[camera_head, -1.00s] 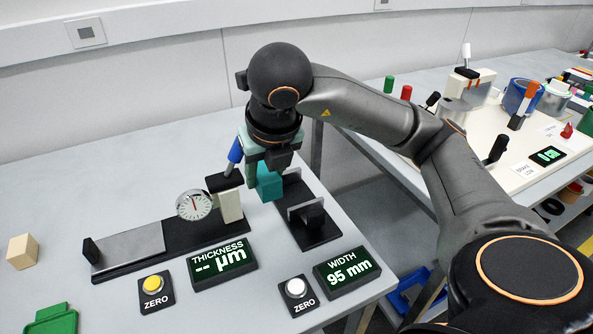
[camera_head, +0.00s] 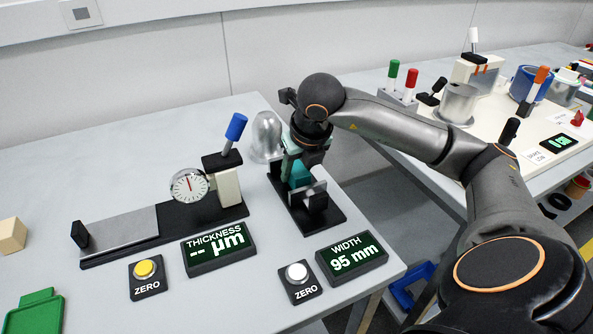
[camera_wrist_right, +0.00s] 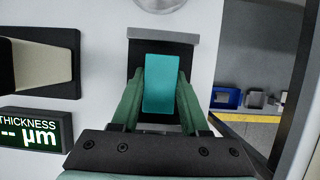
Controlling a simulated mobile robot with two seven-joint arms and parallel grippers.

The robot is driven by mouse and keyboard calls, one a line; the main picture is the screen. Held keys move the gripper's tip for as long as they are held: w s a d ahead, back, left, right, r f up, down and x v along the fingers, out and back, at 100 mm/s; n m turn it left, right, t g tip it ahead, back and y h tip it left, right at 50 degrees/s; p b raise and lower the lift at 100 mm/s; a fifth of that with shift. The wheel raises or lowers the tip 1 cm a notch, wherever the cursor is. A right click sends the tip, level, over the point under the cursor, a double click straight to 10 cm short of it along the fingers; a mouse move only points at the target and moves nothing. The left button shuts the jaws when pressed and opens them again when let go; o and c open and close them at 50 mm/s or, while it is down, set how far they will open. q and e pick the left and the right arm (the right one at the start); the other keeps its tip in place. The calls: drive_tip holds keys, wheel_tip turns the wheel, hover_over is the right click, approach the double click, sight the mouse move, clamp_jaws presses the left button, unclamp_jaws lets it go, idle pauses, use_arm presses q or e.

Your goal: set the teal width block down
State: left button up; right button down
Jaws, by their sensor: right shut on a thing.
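The teal width block (camera_head: 299,175) is held between the fingers of my right gripper (camera_head: 298,163). The block is at the width gauge (camera_head: 326,217), a black base with upright grey jaws, behind its near jaw in the head view. In the right wrist view the teal face (camera_wrist_right: 161,84) sits between both green fingers, over the black base and in front of a grey bar (camera_wrist_right: 162,35). I cannot tell whether the block touches the base. The width display (camera_head: 352,257) reads 95 mm. My left gripper is not in view.
The thickness gauge (camera_head: 118,232), with dial and blue-handled lever, stands left of the width gauge. A silver domed object (camera_head: 266,138) stands behind. Two ZERO buttons and the thickness display (camera_head: 218,247) are in front. A gap separates this table from the right one.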

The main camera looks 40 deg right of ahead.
drive_tip(key=shift+f, duration=0.2)
drive_tip(key=shift+c, duration=2.1)
unclamp_jaws()
drive_tip(key=shift+r, duration=0.1)
drive_tip(key=shift+r, duration=0.1)
drive_tip(key=shift+r, duration=0.35)
drive_tip(key=p+v, duration=0.2)
drive_tip(key=v, duration=0.9)
drive_tip(key=shift+r, duration=0.2)
drive_tip(key=shift+s+a, duration=0.1)
drive_tip(key=shift+s, duration=0.05)
